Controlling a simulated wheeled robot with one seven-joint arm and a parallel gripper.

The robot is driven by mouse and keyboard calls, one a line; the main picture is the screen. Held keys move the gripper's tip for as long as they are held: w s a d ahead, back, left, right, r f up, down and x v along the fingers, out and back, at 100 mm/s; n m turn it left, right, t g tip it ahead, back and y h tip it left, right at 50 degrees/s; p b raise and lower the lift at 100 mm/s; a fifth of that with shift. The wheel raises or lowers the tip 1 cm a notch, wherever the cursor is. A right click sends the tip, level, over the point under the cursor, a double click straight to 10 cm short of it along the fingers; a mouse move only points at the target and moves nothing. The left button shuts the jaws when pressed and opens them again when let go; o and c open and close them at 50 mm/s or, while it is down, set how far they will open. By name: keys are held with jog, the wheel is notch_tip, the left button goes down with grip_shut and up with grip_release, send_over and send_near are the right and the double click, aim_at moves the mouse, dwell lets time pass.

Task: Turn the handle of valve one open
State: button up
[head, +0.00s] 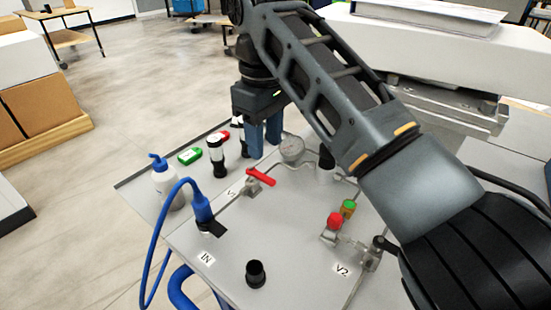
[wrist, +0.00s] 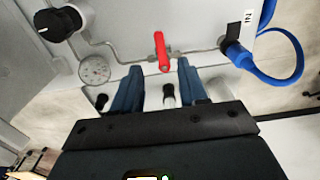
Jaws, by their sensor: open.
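The red lever handle (head: 261,177) of valve one sits on a thin metal pipe on the grey panel, beside the V1 label (head: 231,194). It lies crosswise to the pipe. In the wrist view the red handle (wrist: 161,50) shows ahead of the finger gap, roughly centred. My gripper (head: 264,143) has blue fingers pointing down, behind the handle in the head view and apart from it. In the wrist view my gripper (wrist: 160,75) is open, with nothing held between its fingers.
A round gauge (head: 292,148) stands right of my fingers. A blue connector and hose (head: 202,208) are left of the handle. A black-capped cylinder (head: 216,155), white bottle (head: 165,180) and green item (head: 190,156) stand at left.

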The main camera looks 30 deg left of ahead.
aim_at(266, 178)
notch_tip(266, 178, down, 8)
jog(key=shift+r, duration=0.25)
grip_shut()
dwell(0.5)
